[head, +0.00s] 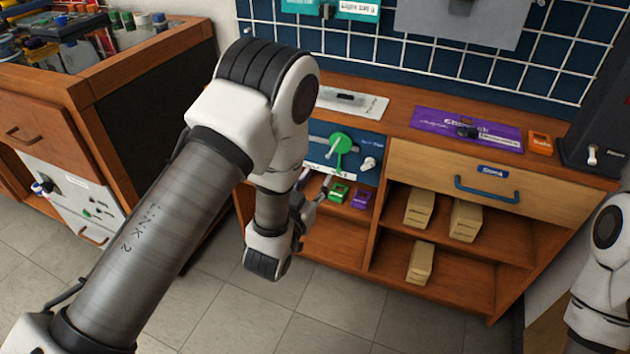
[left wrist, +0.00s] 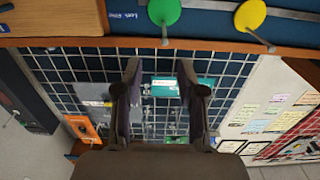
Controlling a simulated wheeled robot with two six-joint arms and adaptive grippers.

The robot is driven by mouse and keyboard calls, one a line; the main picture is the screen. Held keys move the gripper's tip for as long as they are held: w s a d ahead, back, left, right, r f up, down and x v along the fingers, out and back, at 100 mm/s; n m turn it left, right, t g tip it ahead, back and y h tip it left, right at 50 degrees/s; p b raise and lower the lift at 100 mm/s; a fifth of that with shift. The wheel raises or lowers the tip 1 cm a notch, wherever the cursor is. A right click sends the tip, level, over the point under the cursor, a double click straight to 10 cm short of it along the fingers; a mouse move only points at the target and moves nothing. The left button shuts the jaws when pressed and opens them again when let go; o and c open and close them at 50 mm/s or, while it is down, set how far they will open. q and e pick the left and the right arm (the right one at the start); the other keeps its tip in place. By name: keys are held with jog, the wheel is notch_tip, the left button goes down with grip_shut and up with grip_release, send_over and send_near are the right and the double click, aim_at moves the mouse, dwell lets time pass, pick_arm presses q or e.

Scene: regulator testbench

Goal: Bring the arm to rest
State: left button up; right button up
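My left arm (head: 165,220) reaches in from the lower left of the head view, across the front of the bench. My left gripper (head: 312,190) is small and partly hidden by its own wrist there, in front of the blue panel with the green lever. In the left wrist view the two dark fingers of the gripper (left wrist: 160,70) stand apart with nothing held between them. Part of my right arm (head: 602,265) shows at the right edge of the head view; its gripper is out of view.
The wooden bench (head: 570,205) carries a blue panel with a green lever (head: 342,145), a purple plate (head: 465,128) and an orange block (head: 540,143). Several cardboard boxes (head: 420,208) stand on its shelves. A wooden cabinet (head: 50,105) stands left. Floor (head: 330,335) in front is clear.

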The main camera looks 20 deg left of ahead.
pick_arm(q)
jog(key=s+a+f+n+g+y, duration=0.1)
jog(key=s+a+f+g, duration=0.2)
jog(key=s+f+g, duration=0.55)
jog(key=s+a+f+g, duration=0.2)
jog(key=s+f+g, duration=0.1)
jog(key=s+f, duration=1.05)
jog(key=s+f+g, duration=0.4)
jog(key=s+g, duration=0.2)
jog(key=s, duration=0.5)
notch_tip(320, 180, up, 22)
jog(key=p, duration=2.2)
jog(key=shift+d, duration=0.3)
jog(key=shift+r+g, duration=0.15)
jog(key=shift+g, duration=0.1)
